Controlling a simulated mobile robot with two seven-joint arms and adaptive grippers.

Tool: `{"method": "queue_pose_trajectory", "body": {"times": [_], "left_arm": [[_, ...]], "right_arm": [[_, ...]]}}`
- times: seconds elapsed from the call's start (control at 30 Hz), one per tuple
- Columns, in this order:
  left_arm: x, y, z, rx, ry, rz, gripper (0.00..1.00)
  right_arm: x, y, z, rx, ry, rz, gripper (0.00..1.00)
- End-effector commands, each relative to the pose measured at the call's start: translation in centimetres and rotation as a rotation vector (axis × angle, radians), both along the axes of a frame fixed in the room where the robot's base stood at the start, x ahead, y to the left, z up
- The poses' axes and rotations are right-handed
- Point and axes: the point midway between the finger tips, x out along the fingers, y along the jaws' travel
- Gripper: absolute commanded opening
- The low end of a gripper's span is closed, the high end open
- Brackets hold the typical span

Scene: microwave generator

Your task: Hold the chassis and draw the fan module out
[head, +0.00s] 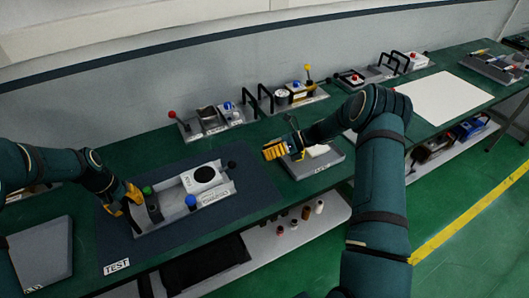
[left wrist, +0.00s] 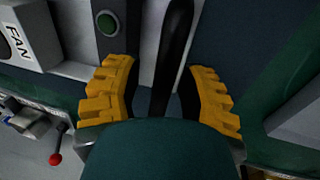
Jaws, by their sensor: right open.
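The grey chassis (head: 165,224) lies on a dark mat on the green bench. The fan module (head: 205,176), a white block with a black round opening, sits in its right part. Its FAN label (left wrist: 18,42) shows at the left of the left wrist view. My left gripper (head: 128,196) is at the chassis's left end. In the left wrist view its yellow fingers are apart on both sides of a black handle (left wrist: 172,60), with gaps visible. My right gripper (head: 273,151) is open and empty, to the right of the chassis, above a grey tray (head: 318,168).
A dark module with a green button (head: 147,189) and a blue knob (head: 191,201) are in the chassis. A black knob (head: 231,164) stands at its right end. Other units (head: 212,122) line the bench's back. A grey panel (head: 42,250) lies at front left.

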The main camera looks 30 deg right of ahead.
Motion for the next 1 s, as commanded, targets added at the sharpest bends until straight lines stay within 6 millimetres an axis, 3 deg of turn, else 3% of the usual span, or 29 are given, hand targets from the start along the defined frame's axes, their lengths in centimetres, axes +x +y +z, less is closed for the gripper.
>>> {"method": "queue_pose_trajectory", "body": {"times": [0.37,0.8,1.0], "left_arm": [[0.0,0.1,0.6,0.000,-0.001,0.000,0.39],[0.0,1.7,8.5,-0.001,-0.003,0.002,0.39],[-0.1,2.2,11.0,0.000,-0.001,0.000,0.39]], "right_arm": [[0.0,0.0,0.0,0.000,0.000,0.000,0.63],[0.0,0.0,0.0,0.000,0.000,0.000,0.63],[0.0,0.0,0.0,0.000,0.000,0.000,0.63]]}}
